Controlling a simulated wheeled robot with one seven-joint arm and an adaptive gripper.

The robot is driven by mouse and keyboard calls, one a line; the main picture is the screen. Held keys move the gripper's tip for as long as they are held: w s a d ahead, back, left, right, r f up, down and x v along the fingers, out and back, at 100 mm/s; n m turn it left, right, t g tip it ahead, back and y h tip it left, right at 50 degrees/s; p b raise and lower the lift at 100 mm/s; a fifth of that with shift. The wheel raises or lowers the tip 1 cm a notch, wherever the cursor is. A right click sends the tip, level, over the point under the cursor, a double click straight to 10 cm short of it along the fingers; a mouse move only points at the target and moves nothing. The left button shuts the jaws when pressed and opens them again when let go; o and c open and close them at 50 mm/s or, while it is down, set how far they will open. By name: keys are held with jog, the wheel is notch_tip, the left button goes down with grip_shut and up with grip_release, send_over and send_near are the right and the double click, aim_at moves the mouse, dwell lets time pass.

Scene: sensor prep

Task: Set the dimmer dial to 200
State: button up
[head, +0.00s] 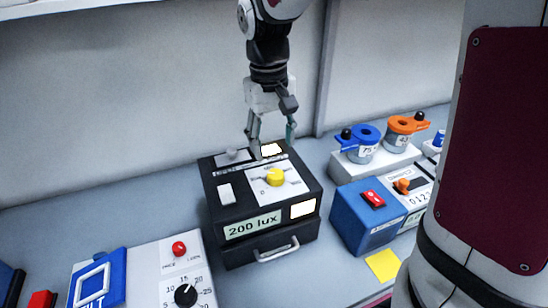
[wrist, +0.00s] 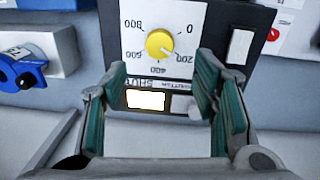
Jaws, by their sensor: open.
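The dimmer dial (head: 276,177) is a yellow knob on a white scale plate on top of a black box (head: 227,200). In the wrist view the dial (wrist: 159,44) has scale marks from 0 to 800, and its pointer seems to face the 200 mark. The label on the box front (head: 252,225) reads "200 lux". My gripper (head: 271,140) is open and empty over the back part of the box, behind the dial. In the wrist view the fingers (wrist: 165,95) are apart, with the dial beyond their tips and not between them.
A white rocker switch (head: 226,193) sits left of the dial, and lit white windows (head: 302,209) show on the box. A blue unit with a red switch (head: 372,199) stands right. A black timer knob (head: 185,295) is at front left. A wall runs behind.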

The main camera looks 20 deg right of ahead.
notch_tip(320, 180, up, 3)
jog(key=shift+r, duration=0.1)
dwell(0.5)
jog(key=s+r+t, duration=0.2)
jog(key=s, duration=0.7)
jog(key=s+r+t, duration=0.2)
jog(key=s+t, duration=0.1)
jog(key=s, duration=0.6)
jog(key=shift+d+r+m+y, duration=0.3)
jog(key=shift+d+r+m, duration=0.05)
jog(key=shift+r+m, duration=0.05)
jog(key=shift+s, duration=0.1)
